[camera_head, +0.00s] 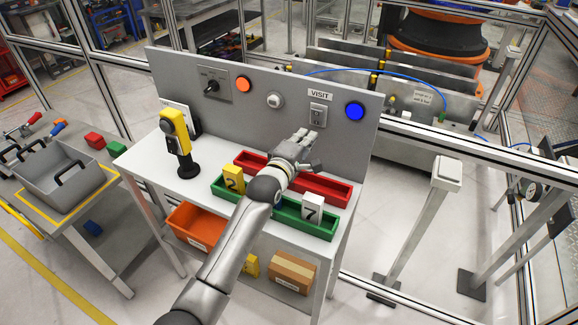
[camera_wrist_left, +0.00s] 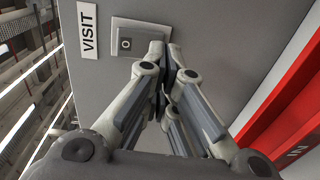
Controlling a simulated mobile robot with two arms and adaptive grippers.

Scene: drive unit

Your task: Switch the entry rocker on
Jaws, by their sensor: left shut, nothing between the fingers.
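A small grey rocker switch (camera_head: 318,115) sits on the upright grey panel (camera_head: 222,118), just below a white VISIT label (camera_head: 320,95). In the left wrist view the rocker (camera_wrist_left: 125,43) shows an "O" mark on its visible end, and the fingers cover part of its plate. I cannot tell which way it is tipped. My left gripper (camera_head: 306,137) is shut and empty, just below the rocker in the head view. In the left wrist view its fingertips (camera_wrist_left: 168,52) are close to the switch plate; contact cannot be told. My right gripper is not in view.
The panel also carries a rotary switch (camera_head: 211,87), an orange button (camera_head: 243,84), a white round knob (camera_head: 275,100) and a blue button (camera_head: 355,111). A red tray (camera_head: 325,187) and a green tray (camera_head: 318,229) lie below my arm. A yellow device (camera_head: 176,135) stands at the left.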

